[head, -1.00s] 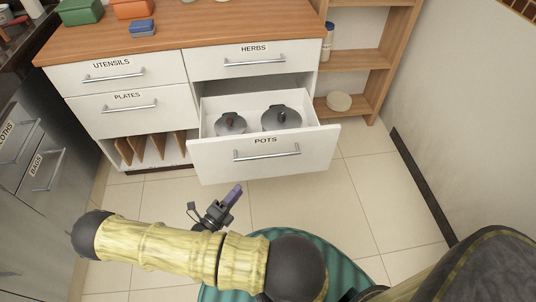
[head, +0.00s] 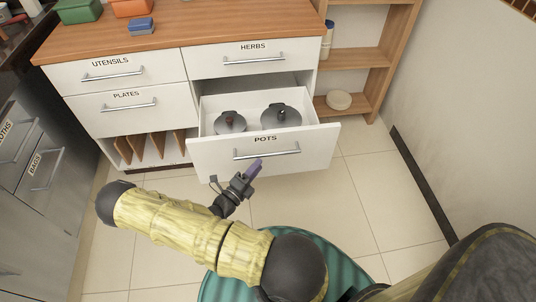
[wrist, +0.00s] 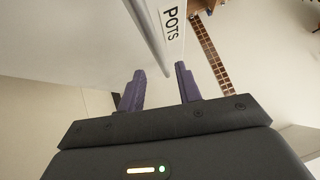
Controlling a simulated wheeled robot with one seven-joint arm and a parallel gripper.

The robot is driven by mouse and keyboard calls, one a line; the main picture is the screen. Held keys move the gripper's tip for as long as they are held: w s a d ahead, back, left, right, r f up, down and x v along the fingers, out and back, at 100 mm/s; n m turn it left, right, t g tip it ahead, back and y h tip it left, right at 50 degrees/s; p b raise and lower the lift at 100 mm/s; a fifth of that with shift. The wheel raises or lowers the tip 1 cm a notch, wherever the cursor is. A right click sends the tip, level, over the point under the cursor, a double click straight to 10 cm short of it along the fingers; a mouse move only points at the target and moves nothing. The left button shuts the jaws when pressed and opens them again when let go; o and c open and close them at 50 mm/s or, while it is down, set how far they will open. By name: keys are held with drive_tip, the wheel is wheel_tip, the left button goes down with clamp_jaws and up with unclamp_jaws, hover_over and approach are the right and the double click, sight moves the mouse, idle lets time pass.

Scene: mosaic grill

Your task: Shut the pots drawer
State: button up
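The pots drawer (head: 225,160) is pulled out at the lower right of the white cabinet. Its front carries a POTS label and a horizontal metal handle (head: 280,153). Two grey lidded pots stand inside, a smaller one (head: 230,123) and a larger one (head: 281,117). My gripper (head: 254,168) is just in front of the drawer front, a little below the handle's left part. In the wrist view its two purple fingers (wrist: 160,88) are apart with nothing between them, and the drawer front with its POTS label (wrist: 173,25) is close ahead. I cannot tell whether they touch.
The UTENSILS (head: 85,76), HERBS (head: 230,60) and PLATES (head: 100,104) drawers are shut. Upright boards (head: 140,148) stand in an open slot left of the pots drawer. A wooden shelf (head: 350,60) stands at the right. The tiled floor (head: 350,190) before the drawer is clear.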

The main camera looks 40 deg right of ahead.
sight(268, 155)
drive_tip(key=x, duration=0.7)
drive_tip(key=shift+a, duration=0.1)
drive_tip(key=shift+s, duration=0.15)
clamp_jaws()
